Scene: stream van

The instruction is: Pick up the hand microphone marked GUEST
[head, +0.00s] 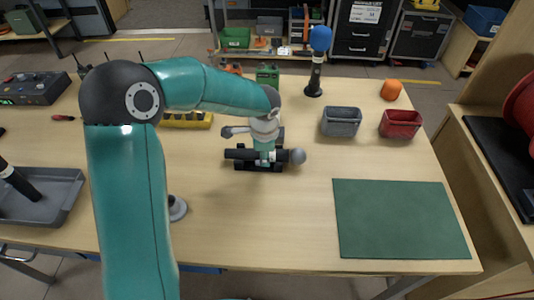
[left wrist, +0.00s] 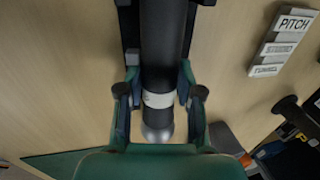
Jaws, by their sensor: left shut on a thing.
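A black hand microphone (head: 240,154) with a grey ball head lies level on a black cradle (head: 258,168) near the middle of the table. My left gripper (head: 265,148) reaches down over it and is shut around its body. In the left wrist view the gripper's fingers (left wrist: 160,95) sit on both sides of the microphone (left wrist: 163,45), close to its white band, with the silver head under the palm. I cannot read any name on the band. Whether the microphone touches the cradle is unclear. My right gripper is not in view.
A blue-topped microphone (head: 320,40) stands upright behind. Another black microphone (head: 18,182) is in a grey tray (head: 62,193) at left. Grey (head: 341,124) and red (head: 400,126) bins and an orange ball (head: 391,90) are at right. A green mat (head: 400,220) lies bare at front right.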

